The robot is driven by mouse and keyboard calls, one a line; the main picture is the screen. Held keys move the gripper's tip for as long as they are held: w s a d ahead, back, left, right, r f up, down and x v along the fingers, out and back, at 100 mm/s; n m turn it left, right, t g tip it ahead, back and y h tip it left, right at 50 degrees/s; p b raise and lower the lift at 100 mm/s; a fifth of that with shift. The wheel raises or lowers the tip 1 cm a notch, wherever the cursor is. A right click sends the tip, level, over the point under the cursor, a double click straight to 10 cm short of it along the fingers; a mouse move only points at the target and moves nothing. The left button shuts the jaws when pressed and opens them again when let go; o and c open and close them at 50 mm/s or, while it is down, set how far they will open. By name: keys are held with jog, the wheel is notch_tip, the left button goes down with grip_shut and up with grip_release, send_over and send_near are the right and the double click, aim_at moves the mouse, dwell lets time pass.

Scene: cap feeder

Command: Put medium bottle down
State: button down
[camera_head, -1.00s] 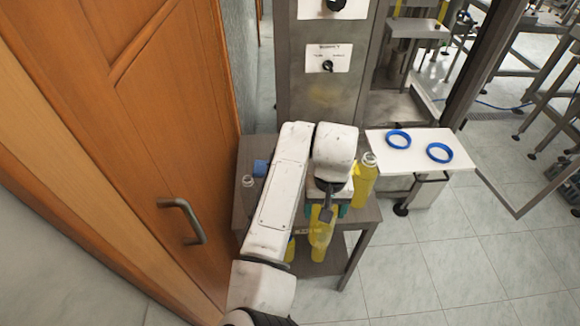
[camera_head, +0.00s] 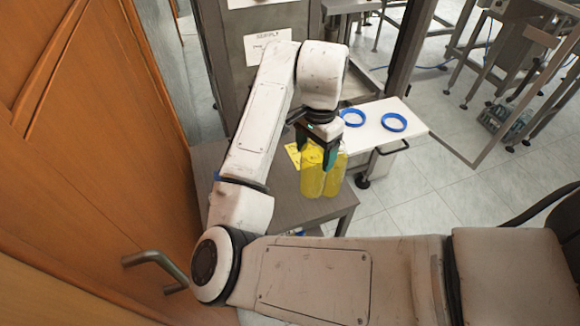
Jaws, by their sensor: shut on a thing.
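Two yellow bottles stand out side by side at the grey table in the head view. My gripper (camera_head: 320,152) is shut at the top of the left yellow bottle (camera_head: 312,180), which looks like the medium bottle. The bottle is upright, and its top is partly hidden by the fingers. I cannot tell whether its base touches the table. The other yellow bottle (camera_head: 337,177) is close on its right, and its top is also partly covered by my gripper.
The grey table (camera_head: 277,205) has bare room left of and in front of the bottles. A white side table (camera_head: 405,110) with two blue rings (camera_head: 353,117) (camera_head: 393,122) is at the right. A wooden door with a handle (camera_head: 155,260) is at the left.

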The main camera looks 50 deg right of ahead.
jog(key=w+f+p, duration=0.1)
jog(key=w+f, duration=0.4)
jog(key=f, duration=0.4)
jog(key=shift+w+a+f+p, duration=0.15)
jog(key=shift+w+a+p, duration=0.15)
jog(key=shift+w+p, duration=0.1)
jog(key=shift+f, duration=0.1)
jog(key=shift+c, duration=0.2)
grip_release()
notch_tip(320, 180, up, 12)
jog(key=b, duration=0.1)
jog(key=shift+b, duration=0.35)
dwell(0.4)
